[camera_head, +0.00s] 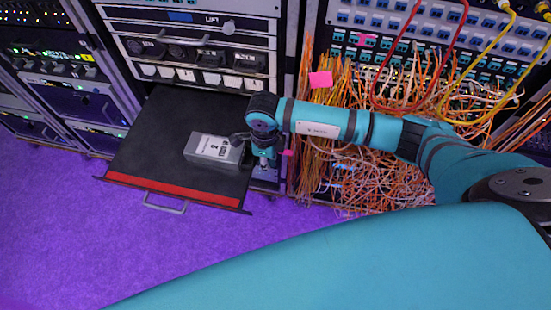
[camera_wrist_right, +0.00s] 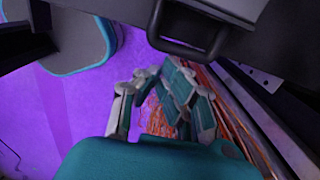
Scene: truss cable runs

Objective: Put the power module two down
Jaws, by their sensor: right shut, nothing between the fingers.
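The power module two (camera_head: 213,149) is a grey box with a white label reading 2. In the head view it lies on the black pulled-out drawer (camera_head: 150,140), near its right side. My right gripper (camera_head: 264,160) points down just right of the module, by the drawer's right edge. Its fingers are partly hidden by my wrist in the head view. In the wrist view the right gripper (camera_wrist_right: 150,76) is shut and empty, with purple floor and orange cables behind it. My left gripper is not in view.
The drawer has a red front strip (camera_head: 170,189) and a metal handle (camera_head: 165,204). Its left part is bare. Dense orange cables (camera_head: 335,165) hang right of my right gripper, with red and yellow cables above. Racks stand behind and left. Purple floor (camera_head: 60,230) is clear in front.

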